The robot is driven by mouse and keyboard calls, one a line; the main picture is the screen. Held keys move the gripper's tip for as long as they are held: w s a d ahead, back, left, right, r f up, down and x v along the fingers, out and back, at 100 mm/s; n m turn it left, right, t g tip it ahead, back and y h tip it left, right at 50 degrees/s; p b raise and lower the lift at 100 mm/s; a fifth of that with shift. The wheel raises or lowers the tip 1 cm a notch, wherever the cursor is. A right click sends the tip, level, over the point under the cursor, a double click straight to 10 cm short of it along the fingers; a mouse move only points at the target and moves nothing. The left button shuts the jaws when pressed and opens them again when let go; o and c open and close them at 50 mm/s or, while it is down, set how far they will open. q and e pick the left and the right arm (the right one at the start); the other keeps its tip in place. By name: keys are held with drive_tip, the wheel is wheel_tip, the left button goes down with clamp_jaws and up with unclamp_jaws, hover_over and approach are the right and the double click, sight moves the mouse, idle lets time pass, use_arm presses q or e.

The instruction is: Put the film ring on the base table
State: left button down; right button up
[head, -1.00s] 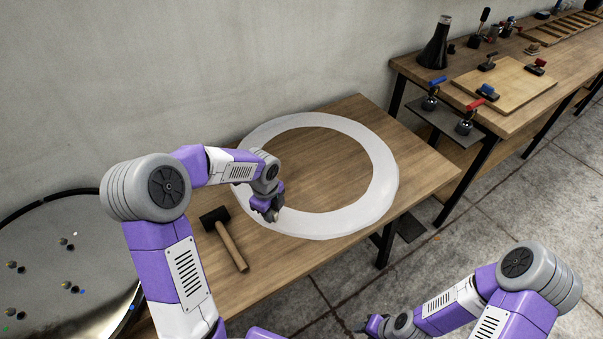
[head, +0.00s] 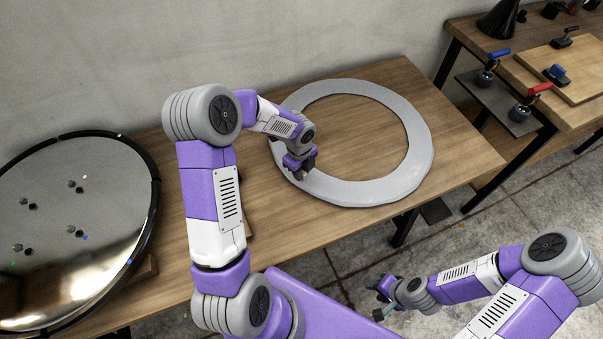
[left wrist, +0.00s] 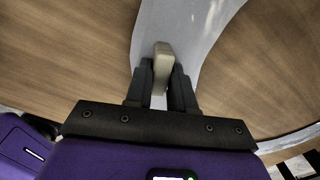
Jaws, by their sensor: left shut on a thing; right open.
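The film ring (head: 421,140) is a large, flat, pale grey ring at the wooden table's right end; its front edge reaches the table's front edge. My left gripper (head: 303,173) is at the ring's left side, pointing down. In the left wrist view, its fingers (left wrist: 161,75) are shut on a small beige piece over the pale ring band (left wrist: 195,35). I cannot tell whether the ring touches the table. The round, shiny disc with several bolts (head: 110,215) at the left may be the base table. My right gripper (head: 381,301) is open and empty, over the floor.
The wooden table (head: 455,150) runs between the disc and the ring, against a grey wall. My left arm covers part of it. A second bench (head: 480,35) with clamps and a board stands at the upper right. Bare floor (head: 440,235) lies in front.

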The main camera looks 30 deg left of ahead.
use_arm(q)
drive_tip(key=shift+f, duration=0.65)
drive_tip(key=shift+r, duration=0.1)
drive_tip(key=c, duration=1)
unclamp_jaws()
drive_tip(key=shift+o, duration=0.2)
wheel_tip(320, 180, up, 12)
drive_tip(key=p, duration=0.4)
drive_tip(key=shift+s, duration=0.25)
drive_tip(key=shift+r, duration=0.1)
